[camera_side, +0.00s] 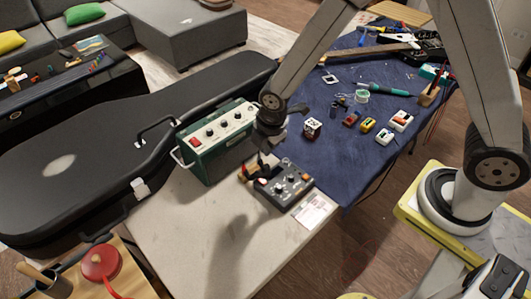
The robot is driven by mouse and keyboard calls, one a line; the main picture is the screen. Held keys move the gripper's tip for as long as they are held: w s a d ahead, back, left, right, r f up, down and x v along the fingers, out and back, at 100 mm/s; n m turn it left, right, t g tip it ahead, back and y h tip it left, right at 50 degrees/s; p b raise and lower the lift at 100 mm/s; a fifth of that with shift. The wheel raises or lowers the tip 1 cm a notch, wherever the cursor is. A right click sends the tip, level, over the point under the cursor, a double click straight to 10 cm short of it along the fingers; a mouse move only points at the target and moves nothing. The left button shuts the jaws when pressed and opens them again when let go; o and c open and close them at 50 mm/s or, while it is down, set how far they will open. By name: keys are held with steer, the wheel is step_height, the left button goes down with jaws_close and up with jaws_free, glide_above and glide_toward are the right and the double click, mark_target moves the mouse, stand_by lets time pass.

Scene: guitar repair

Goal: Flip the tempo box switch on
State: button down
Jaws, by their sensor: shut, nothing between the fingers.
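A small dark box (285,190) with several knobs and small coloured parts on its top lies on the pale part of the table. It looks like the tempo box, though no label is readable. My gripper (262,172) points down at the box's back-left corner and is shut, with nothing seen in it. The fingertips are small and dark here, and I cannot tell whether they touch the box. The switch itself cannot be made out, and the gripper partly covers that corner.
A green box (204,162) with knobs and a red switch stands just behind left. A black guitar case (70,170) lies along the left. A blue mat (340,155) holds small pedals and tools. A white card (314,210) lies right of the dark box. The table front (190,235) is clear.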

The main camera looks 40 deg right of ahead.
mark_target(261, 178)
steer(key=shift+w+f, duration=0.3)
steer(key=shift+f, duration=1.75)
steer(key=shift+w+f, duration=0.35)
steer(key=shift+f, duration=1.7)
steer(key=shift+w+f, duration=0.3)
steer(key=shift+f, duration=1.75)
steer(key=shift+f, duration=0.1)
